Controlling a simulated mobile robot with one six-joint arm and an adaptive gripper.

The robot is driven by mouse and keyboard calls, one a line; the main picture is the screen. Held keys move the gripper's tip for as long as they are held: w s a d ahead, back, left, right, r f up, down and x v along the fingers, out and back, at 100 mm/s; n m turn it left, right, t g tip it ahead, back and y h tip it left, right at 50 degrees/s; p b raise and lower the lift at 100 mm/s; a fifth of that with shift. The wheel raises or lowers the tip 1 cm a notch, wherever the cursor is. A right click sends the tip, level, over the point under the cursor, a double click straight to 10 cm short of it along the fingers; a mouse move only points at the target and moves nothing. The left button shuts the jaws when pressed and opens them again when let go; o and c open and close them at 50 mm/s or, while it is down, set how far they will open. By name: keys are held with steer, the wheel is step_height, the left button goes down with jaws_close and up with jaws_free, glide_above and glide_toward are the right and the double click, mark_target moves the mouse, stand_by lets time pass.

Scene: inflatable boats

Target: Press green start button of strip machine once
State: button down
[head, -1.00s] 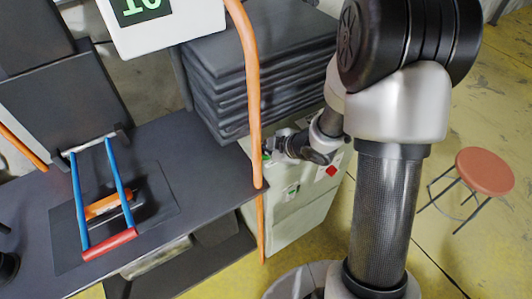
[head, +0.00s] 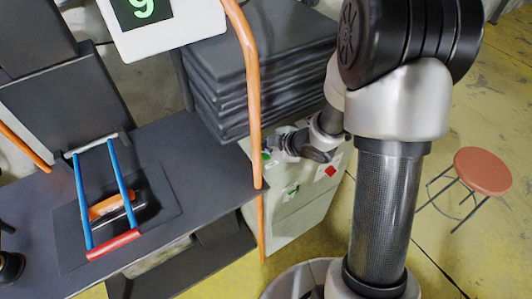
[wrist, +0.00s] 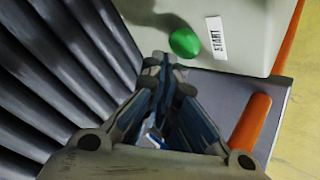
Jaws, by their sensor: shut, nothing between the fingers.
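The green start button (wrist: 184,42) is on the pale cabinet (wrist: 250,20), beside a white START label (wrist: 216,37) in the wrist view. In the head view, a bit of green, likely the button (head: 266,156), shows on the cabinet (head: 310,206) by my gripper (head: 272,147). My gripper is shut and empty. In the wrist view its fingertips (wrist: 164,62) appear just left of and below the button. I cannot tell whether they touch it.
A stack of dark sheets (head: 265,60) stands beside my gripper. An orange post (head: 253,90) rises near it. A dark table (head: 200,150) holds a blue-and-red handled frame (head: 115,242). A white display (head: 145,10) reads 9. A red stool (head: 482,171) stands on open floor at right.

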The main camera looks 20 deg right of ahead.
mark_target(265, 156)
steer(key=shift+r+p, duration=2.45)
steer(key=shift+r, duration=0.15)
steer(key=shift+f, duration=0.1)
